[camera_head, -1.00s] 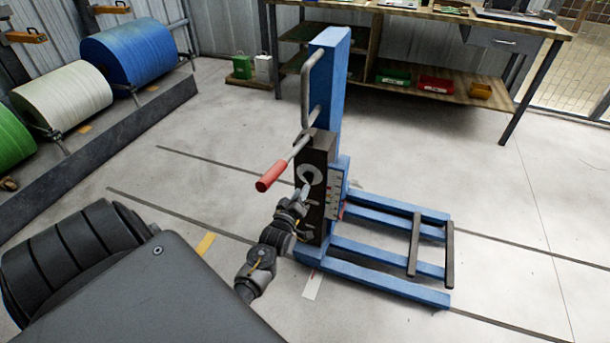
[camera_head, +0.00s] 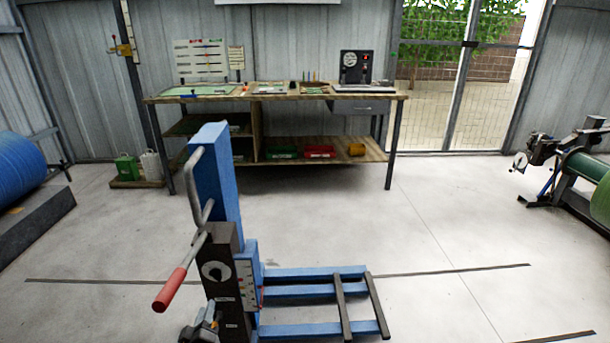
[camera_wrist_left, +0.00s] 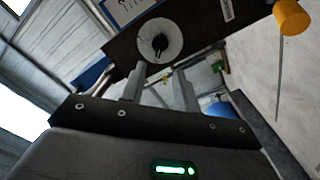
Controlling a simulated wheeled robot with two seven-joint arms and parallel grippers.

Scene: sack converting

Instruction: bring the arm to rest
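My left gripper (camera_head: 208,320) shows at the bottom of the head view, low in front of the dark panel of a blue lift stand (camera_head: 216,180). In the left wrist view its two fingers (camera_wrist_left: 160,78) stand apart with nothing between them. A dark panel with a round pale dial (camera_wrist_left: 160,40) lies just beyond the fingertips; I cannot tell whether they touch it. The stand has a red-handled lever (camera_head: 170,290) pointing down to the left. My right gripper is in neither view.
The stand's blue forks (camera_head: 300,290) reach right along the floor. A workbench (camera_head: 270,97) with bins stands at the back. A blue roll (camera_head: 20,168) is at the left and a machine with a green roll (camera_head: 585,170) at the right. Floor between is clear.

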